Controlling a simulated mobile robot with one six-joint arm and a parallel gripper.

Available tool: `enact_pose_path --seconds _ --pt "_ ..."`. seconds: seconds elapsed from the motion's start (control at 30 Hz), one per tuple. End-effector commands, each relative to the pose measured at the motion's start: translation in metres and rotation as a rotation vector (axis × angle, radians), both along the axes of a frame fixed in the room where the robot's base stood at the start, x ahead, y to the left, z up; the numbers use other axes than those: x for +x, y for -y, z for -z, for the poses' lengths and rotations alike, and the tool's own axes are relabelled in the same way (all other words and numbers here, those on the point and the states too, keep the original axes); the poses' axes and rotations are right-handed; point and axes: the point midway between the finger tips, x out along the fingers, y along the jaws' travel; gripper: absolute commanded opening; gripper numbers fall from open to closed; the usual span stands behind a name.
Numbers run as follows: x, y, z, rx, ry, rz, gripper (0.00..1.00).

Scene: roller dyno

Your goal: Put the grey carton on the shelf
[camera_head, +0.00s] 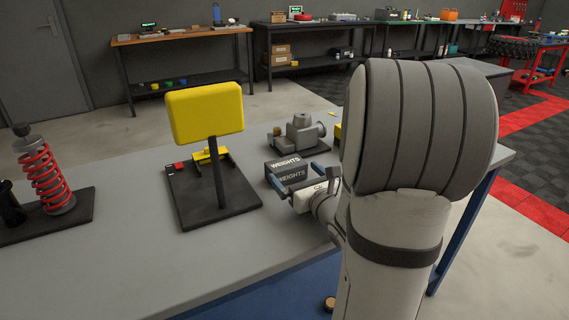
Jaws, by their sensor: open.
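The dark grey carton marked "WEIGHTS" (284,162) sits on the grey worktable (130,215), right of the yellow panel stand. My gripper (297,176) is at the carton's near side, with its blue fingers apart and open. One finger is by the carton's left near corner and the other by its right side. I cannot tell whether they touch it. My arm hides the table to the right. At the back, a lower shelf (305,67) under a dark bench carries brown cartons; another low shelf (190,88) is under the wooden-topped bench. I cannot tell which shelf is meant.
A yellow panel (205,112) stands upright on a black base (236,190) close left of my gripper. A grey machined part (300,132) sits just behind the carton. A red spring shock absorber (46,178) stands at the far left. The table's front left is clear.

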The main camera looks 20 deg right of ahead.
Motion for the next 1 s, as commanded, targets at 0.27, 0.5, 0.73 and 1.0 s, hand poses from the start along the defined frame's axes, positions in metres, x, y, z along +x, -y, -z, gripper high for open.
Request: enact_pose_path --seconds 0.27,0.5,0.73,1.0 --pt "0.007 0.0 -0.001 -0.001 0.0 0.002 1.0" --pt "0.033 -0.002 0.001 -0.004 0.0 0.0 1.0" --pt "0.059 -0.002 0.001 -0.004 0.0 0.003 1.0" --pt "0.06 -0.002 0.0 -0.003 0.0 0.005 0.98"
